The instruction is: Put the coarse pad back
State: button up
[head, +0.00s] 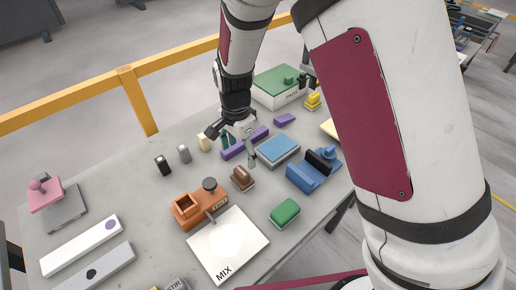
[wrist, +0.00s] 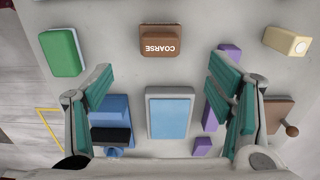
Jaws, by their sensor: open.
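The coarse pad (wrist: 160,41) is a brown block with the word COARSE on it, upside down in the wrist view. It rests on the stone slab beyond my fingertips, with nothing touching it. In the head view the coarse pad (head: 243,179) sits near the middle of the slab, between the orange holder and the light blue block. My gripper (head: 236,143) hangs above the slab, just behind the pad. In the wrist view my gripper (wrist: 160,72) is open and empty, its teal-padded fingers spread wide. I cannot tell which spot belongs to the pad.
A light blue block (head: 278,149), a darker blue piece (head: 314,172) and a green block (head: 285,212) stand to the right. An orange holder (head: 202,208) and a white MIX board (head: 228,245) are in front. Purple bars (head: 244,145) lie behind.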

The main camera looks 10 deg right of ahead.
jog(key=s+d+r+n+t+y, duration=0.1)
jog(key=s+d+r+n, duration=0.3)
jog(key=r, duration=0.5)
jog(key=s+d+r+n+t, duration=0.15)
jog(key=d+r, duration=0.35)
jog(key=r, duration=0.5)
jog(key=s+d+r+n+t, duration=0.1)
jog(key=s+d+r+n, duration=0.1)
jog(key=s+d+r, duration=0.2)
jog(key=s+d+r+n+t+h, duration=0.1)
jog(key=s+d+r+n+t, duration=0.1)
jog(key=s, duration=0.9)
jog(key=d+r+n, duration=0.1)
jog(key=d+r, duration=0.1)
jog(key=d, duration=0.1)
jog(key=shift+s+r+n, duration=0.15)
jog(key=shift+r+n, duration=0.15)
jog(key=shift+n, duration=0.05)
